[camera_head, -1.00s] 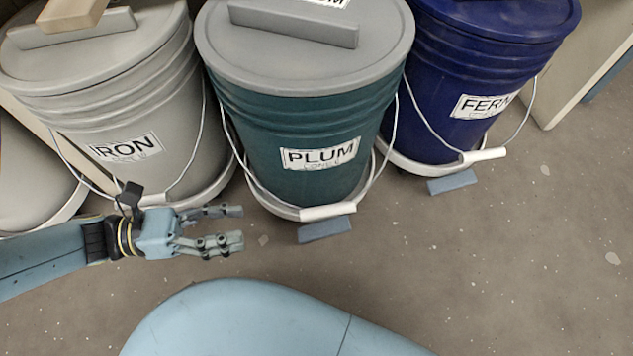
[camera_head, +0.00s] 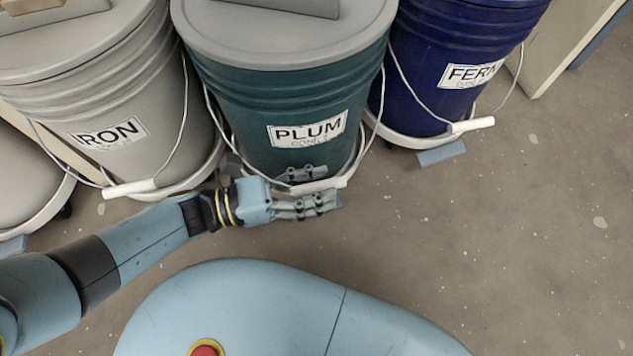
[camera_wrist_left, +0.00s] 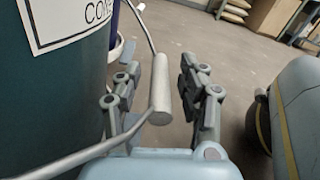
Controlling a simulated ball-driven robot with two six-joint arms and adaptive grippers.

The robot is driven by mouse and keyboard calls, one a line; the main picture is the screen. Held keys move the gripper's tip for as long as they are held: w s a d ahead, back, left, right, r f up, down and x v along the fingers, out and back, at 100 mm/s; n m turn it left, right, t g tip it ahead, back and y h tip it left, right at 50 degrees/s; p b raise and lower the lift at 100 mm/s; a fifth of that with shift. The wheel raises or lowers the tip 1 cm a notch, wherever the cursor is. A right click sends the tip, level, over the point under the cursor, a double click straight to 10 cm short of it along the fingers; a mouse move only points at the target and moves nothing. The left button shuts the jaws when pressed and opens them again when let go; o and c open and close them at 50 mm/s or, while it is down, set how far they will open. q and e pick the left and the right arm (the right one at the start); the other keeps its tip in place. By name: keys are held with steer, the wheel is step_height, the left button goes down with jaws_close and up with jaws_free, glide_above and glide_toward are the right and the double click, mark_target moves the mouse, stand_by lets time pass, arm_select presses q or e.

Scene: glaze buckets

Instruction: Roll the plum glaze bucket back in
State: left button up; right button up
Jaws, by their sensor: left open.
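The plum glaze bucket (camera_head: 290,110) is dark teal with a grey lid and a PLUM label, standing on a pale round dolly. Its wire bail hangs down the front with a white grip (camera_head: 318,186). My left gripper (camera_head: 318,188) is at that grip, in front of the bucket's foot. In the left wrist view the grip (camera_wrist_left: 160,88) lies between the two open fingers, and the teal wall (camera_wrist_left: 50,100) fills the left side. Whether the fingers touch the grip I cannot tell. My right gripper is not in view.
The grey IRON bucket (camera_head: 95,90) stands to the left and the blue FERN bucket (camera_head: 440,60) to the right, each on a dolly. A blue-grey block (camera_head: 442,153) lies before FERN's dolly. The floor at the right is clear.

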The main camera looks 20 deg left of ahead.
mark_target(310, 164)
arm_select(q)
steer(key=shift+c, duration=0.3)
jaws_close()
steer(key=w, duration=0.1)
steer(key=w+a, duration=0.2)
steer(key=shift+w+a, duration=0.25)
steer(key=shift+w, duration=0.15)
steer(key=shift+s+d, duration=0.1)
steer(key=shift+s, duration=0.05)
steer(key=shift+o, duration=0.3)
jaws_free()
